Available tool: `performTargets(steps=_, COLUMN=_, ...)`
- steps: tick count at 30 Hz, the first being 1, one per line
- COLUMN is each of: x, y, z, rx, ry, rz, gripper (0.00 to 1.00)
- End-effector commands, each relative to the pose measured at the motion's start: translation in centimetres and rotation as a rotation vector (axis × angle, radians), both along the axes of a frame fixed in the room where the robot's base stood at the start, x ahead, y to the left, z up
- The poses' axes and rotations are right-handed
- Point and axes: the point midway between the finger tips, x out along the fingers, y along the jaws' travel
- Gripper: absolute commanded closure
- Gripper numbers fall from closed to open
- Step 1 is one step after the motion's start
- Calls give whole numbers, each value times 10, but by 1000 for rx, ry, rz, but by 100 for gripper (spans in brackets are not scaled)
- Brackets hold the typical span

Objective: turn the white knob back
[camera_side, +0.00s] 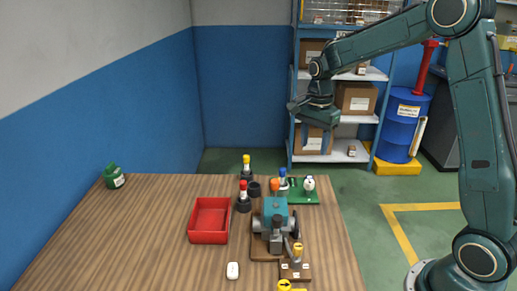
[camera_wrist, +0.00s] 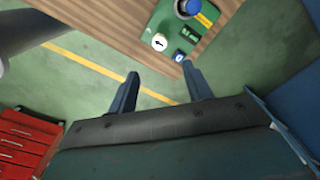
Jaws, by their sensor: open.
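The white knob (camera_side: 309,183) stands on a green board (camera_side: 304,198) at the far right of the table. In the wrist view the white knob (camera_wrist: 159,42) shows from above with a black arrow mark, near the corner of the green board (camera_wrist: 172,22). My gripper (camera_side: 299,106) is high above and beyond the table's far edge, apart from the knob. In the wrist view its two fingers (camera_wrist: 162,84) are spread with nothing between them.
A blue-topped knob (camera_side: 283,173) shares the board. A teal machine (camera_side: 275,210) stands just in front. A red tray (camera_side: 210,220) and red and yellow knobs are to the left. Shelves (camera_side: 340,120) with boxes stand behind my gripper. The table's left part is mostly clear.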

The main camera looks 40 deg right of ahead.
Motion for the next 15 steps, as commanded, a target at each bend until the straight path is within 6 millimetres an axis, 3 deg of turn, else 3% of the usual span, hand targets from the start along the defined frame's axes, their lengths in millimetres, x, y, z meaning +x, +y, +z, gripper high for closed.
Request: performTargets(steps=15, x=-1, y=0, z=-71, rx=1, ry=4, rz=1, gripper=50)
